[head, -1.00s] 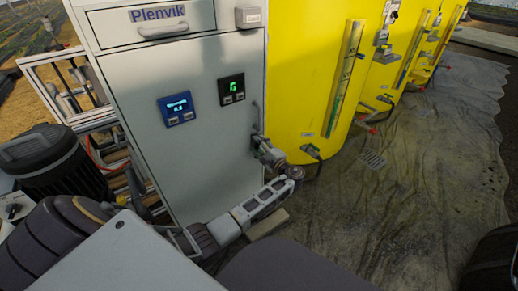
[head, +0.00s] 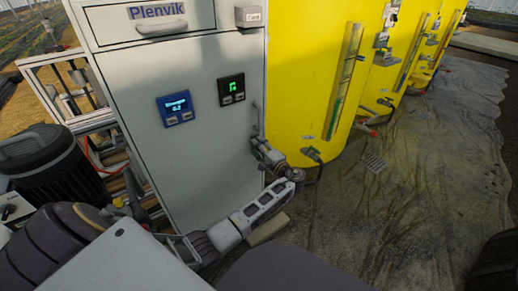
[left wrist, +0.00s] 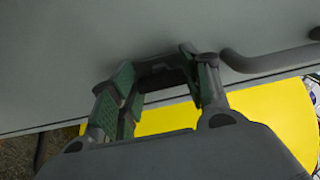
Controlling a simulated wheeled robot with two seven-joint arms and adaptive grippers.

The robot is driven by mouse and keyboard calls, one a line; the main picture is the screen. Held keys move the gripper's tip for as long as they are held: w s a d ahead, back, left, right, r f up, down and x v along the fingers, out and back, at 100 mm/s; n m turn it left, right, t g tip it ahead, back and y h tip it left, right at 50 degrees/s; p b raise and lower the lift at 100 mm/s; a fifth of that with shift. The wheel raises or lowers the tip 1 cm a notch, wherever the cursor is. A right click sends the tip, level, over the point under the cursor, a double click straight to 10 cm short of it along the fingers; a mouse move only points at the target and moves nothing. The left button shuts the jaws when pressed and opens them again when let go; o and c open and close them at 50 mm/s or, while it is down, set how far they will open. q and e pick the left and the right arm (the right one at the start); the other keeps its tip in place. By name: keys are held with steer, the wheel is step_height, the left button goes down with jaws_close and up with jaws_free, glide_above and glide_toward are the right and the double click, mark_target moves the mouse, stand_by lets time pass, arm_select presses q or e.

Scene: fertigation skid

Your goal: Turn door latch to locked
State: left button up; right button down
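The grey cabinet door (head: 205,150) is closed as far as the head view shows. My left gripper (head: 256,143) is at the door's right edge, just below a slim vertical door handle (head: 257,115). In the left wrist view, my left gripper (left wrist: 162,80) has its green-padded fingers spread apart close to the door face. A dark piece, seemingly the latch (left wrist: 163,76), lies between the fingertips; I cannot tell whether the pads touch it. The handle (left wrist: 268,64) is beside the right finger. The latch's angle is unclear, and the gripper hides it in the head view. My right gripper is not in view.
Yellow tanks (head: 305,75) stand right of the cabinet, with a valve fitting (head: 311,153) near my left wrist. The door carries a blue display (head: 176,107) and a black display (head: 231,89). A black ribbed container (head: 60,170) stands left. The floor at right is mostly open.

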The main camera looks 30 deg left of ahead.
arm_select(q)
steer(key=o, duration=0.4)
steer(key=shift+s+d, duration=0.1)
steer(key=shift+v, duration=5.9)
steer(key=shift+f, duration=0.1)
